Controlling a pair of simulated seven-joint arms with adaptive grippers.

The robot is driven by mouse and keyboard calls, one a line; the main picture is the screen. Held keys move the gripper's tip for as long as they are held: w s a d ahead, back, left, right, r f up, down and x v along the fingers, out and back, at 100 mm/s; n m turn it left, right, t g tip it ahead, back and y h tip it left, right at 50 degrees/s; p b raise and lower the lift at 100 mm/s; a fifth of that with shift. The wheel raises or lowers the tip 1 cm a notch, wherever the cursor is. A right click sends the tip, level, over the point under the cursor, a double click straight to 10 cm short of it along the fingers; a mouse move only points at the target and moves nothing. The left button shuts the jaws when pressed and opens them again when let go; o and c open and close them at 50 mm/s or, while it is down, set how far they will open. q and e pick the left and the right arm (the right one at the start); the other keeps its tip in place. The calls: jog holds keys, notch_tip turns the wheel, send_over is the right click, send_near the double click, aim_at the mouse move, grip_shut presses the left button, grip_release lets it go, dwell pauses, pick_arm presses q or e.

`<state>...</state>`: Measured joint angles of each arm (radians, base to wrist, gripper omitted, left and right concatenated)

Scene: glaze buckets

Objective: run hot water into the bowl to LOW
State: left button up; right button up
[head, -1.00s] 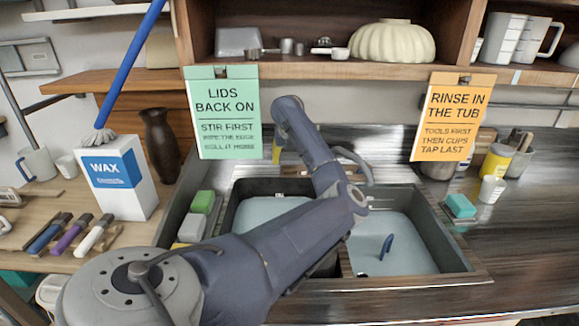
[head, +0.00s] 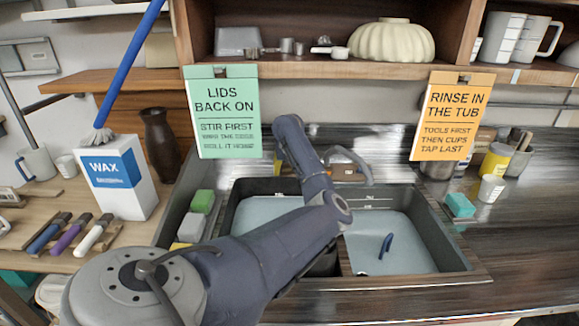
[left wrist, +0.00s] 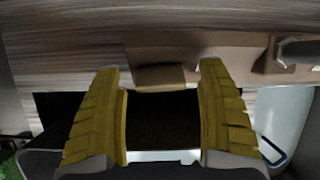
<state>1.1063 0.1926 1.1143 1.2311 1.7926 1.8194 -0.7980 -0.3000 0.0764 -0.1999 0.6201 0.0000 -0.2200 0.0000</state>
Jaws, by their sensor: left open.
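The sink has two basins with pale water, the left basin (head: 236,192) and the right basin (head: 440,235). Faint light marks show on the right basin's back wall. The grey tap spout (head: 352,158) curves over the back of the sink; its tan base (head: 347,173) is partly hidden by my arm. My left gripper (head: 279,163) is at the back of the sink, left of the tap, mostly hidden by its arm. In the left wrist view its yellow fingers (left wrist: 162,80) are apart, with a tan block (left wrist: 160,76) just beyond the gap; contact cannot be told. My right gripper is out of view.
A cream ribbed bowl (head: 392,42) is on the shelf above. Green (head: 225,112) and orange (head: 453,115) signs hang below it. A blue hooked object (head: 386,245) is in the right basin. A teal sponge (head: 460,205) lies right of the sink. The right counter front is clear.

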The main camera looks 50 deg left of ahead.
pick_arm(q)
jog(key=c, duration=1.2)
jog(key=shift+c, duration=0.2)
jog(key=shift+r, duration=0.1)
jog(key=n, duration=0.3)
jog(key=shift+s+a+n+t, duration=0.1)
jog(key=shift+n+t, duration=0.2)
jog(key=shift+t, duration=0.1)
jog(key=shift+c, duration=0.7)
jog(key=o, duration=0.9)
jog(key=shift+a, duration=0.1)
jog(key=o, duration=0.5)
jog(key=shift+s, duration=0.15)
jog(key=shift+c, duration=0.2)
jog(key=shift+v, duration=5.95)
